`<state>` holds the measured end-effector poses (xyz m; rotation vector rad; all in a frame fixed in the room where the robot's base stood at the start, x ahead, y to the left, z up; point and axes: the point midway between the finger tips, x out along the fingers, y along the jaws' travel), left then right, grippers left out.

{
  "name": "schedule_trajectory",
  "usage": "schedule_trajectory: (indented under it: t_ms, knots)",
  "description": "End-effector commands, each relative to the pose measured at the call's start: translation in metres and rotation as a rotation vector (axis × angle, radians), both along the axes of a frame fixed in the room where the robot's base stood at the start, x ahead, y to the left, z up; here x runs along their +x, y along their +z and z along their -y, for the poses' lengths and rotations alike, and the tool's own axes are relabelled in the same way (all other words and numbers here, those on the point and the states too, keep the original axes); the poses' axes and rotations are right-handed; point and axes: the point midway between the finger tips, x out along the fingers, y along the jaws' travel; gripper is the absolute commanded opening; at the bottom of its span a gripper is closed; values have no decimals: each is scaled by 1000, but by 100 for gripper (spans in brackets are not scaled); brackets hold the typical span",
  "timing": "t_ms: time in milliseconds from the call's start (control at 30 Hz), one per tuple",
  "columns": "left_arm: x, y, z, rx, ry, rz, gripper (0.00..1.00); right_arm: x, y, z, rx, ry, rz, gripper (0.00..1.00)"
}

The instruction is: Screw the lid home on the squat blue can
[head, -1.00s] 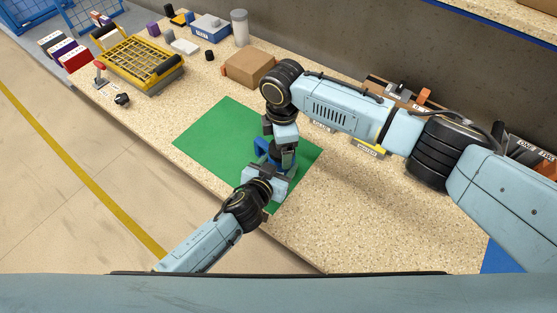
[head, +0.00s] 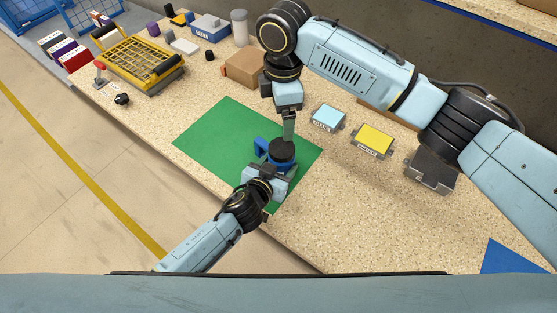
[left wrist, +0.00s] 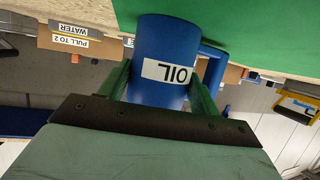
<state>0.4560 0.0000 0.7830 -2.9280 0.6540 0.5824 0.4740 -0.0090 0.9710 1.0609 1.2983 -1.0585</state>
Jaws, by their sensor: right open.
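The squat blue can (head: 262,146) stands on the green mat (head: 215,140), and its blue handle shows on its far left side. A dark round lid (head: 282,151) lies on top of it; how tight it sits I cannot tell. The left wrist view shows the can (left wrist: 160,45) upside down with its OIL label, between my left gripper's green fingers (left wrist: 160,85). My left gripper (head: 270,172) is shut on the can's body from the near side. My right gripper (head: 288,138) is open and points down just above the lid, apart from it or nearly so.
A light blue box (head: 328,117), a yellow box (head: 373,140) and a grey box (head: 431,172) stand right of the mat. A cardboard box (head: 249,66) and a yellow basket (head: 140,62) stand further back.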

Motion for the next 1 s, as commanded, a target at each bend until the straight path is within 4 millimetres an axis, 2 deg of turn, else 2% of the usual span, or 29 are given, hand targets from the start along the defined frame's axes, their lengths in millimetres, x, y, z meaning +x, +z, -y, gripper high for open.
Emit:
schedule_trajectory:
  t_ms: [33,200,567,767,1000]
  knots:
    - [0,-1,-1,2,1,-1,69,0,0,0,0,0,0,85]
    - [0,-1,0,2,1,0,88,0,0,0,0,0,0,85]
    - [-6,2,-3,0,0,-2,88,0,2,0,0,0,0,85]
    - [-33,15,-15,-1,0,-3,88,0,11,0,0,0,0,85]
    - [-78,35,-36,1,0,-4,88,0,20,0,0,0,0,85]
